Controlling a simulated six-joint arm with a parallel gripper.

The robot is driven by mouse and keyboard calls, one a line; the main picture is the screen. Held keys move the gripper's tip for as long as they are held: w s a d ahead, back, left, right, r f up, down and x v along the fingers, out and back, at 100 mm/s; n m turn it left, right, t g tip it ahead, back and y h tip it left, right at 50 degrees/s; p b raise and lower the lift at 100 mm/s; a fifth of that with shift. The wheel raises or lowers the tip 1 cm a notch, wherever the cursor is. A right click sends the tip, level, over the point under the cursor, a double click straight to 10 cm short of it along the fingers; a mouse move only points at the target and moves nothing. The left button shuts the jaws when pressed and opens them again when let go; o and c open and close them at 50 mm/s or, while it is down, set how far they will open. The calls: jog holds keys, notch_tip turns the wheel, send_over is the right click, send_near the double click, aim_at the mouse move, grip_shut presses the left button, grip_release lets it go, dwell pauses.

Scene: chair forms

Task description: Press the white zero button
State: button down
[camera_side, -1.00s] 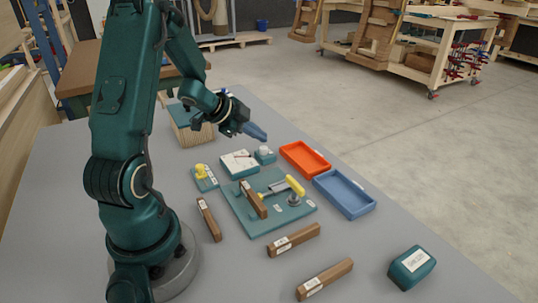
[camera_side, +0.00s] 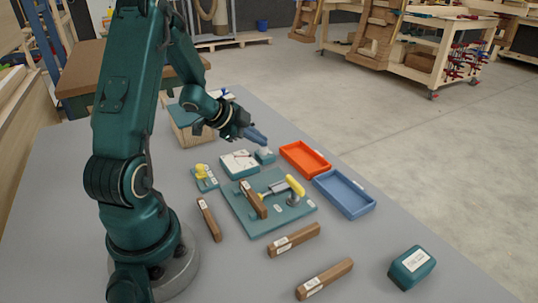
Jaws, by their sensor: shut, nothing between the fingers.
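The white button (camera_side: 264,151) sits on a small teal box beside the white-faced dial gauge (camera_side: 239,163). My gripper (camera_side: 262,140) is shut and empty, its blue fingers pointing down and right. The fingertips are right above the white button and overlap its top edge in the picture. I cannot tell whether they touch it.
A yellow knob on a teal base (camera_side: 202,176) stands left of the gauge. In front is a teal fixture plate (camera_side: 240,218) with a yellow-handled clamp (camera_side: 295,186). An orange tray (camera_side: 305,158) and a blue tray (camera_side: 344,194) lie to the right. Several brown bars (camera_side: 325,279) lie in front.

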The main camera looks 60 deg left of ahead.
jog(key=shift+f, duration=0.75)
dwell(0.5)
jog(key=shift+r, duration=1.4)
jog(key=shift+r, duration=2.5)
